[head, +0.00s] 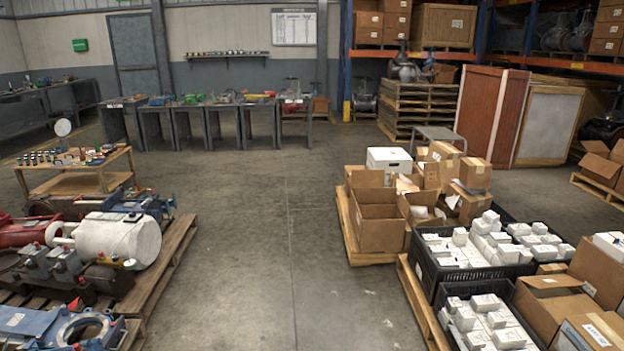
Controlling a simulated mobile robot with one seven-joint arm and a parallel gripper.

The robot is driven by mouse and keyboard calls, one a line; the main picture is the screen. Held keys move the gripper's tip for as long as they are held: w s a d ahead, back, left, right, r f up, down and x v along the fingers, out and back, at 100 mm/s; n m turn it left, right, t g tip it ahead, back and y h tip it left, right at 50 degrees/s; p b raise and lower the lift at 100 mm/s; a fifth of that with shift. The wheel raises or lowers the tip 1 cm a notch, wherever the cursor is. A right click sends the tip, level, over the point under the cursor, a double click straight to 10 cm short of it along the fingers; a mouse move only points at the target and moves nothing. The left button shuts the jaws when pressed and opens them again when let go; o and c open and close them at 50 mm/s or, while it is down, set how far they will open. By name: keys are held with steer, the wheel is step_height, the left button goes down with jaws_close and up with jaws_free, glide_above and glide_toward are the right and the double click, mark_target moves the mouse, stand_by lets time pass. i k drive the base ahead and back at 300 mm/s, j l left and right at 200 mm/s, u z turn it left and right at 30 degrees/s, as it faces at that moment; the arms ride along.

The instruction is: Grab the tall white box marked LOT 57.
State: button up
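A white box (390,160) stands among brown cartons on a pallet right of the middle. It has a dark mark on its side, too small to read, and its lower part is hidden by the cartons in front. Another white box (609,245) shows partly at the right edge, behind an open carton. I cannot read LOT 57 on any box. My gripper is not in view.
Open brown cartons (377,220) crowd the white box. Black crates (430,274) of small white boxes stand nearer on the right. A pallet (168,260) with machine parts lies left. The concrete aisle (275,250) between is clear.

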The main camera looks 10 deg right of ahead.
mark_target(465, 320)
steer(key=i+u, duration=0.35)
steer(key=i, duration=0.85)
steer(key=i+z, duration=0.1)
steer(key=i, duration=0.5)
steer(key=i+j+z, duration=0.15)
steer(key=i, duration=0.5)
steer(key=i+j+z, duration=0.1)
steer(key=i+z, duration=0.2)
steer(key=z, duration=0.2)
steer(key=i+j+z, duration=0.25)
steer(key=z, duration=0.25)
steer(key=i+j+z, duration=0.3)
steer(key=z, duration=0.15)
steer(key=i+j+z, duration=0.15)
steer(key=j+z, duration=0.35)
steer(key=i+j+z, duration=0.1)
steer(key=j+z, duration=0.6)
steer(key=j, duration=0.15)
steer(key=j+z, duration=0.3)
steer(key=j, duration=0.45)
steer(key=j+z, duration=0.3)
steer(key=j, duration=0.45)
steer(key=l, duration=0.25)
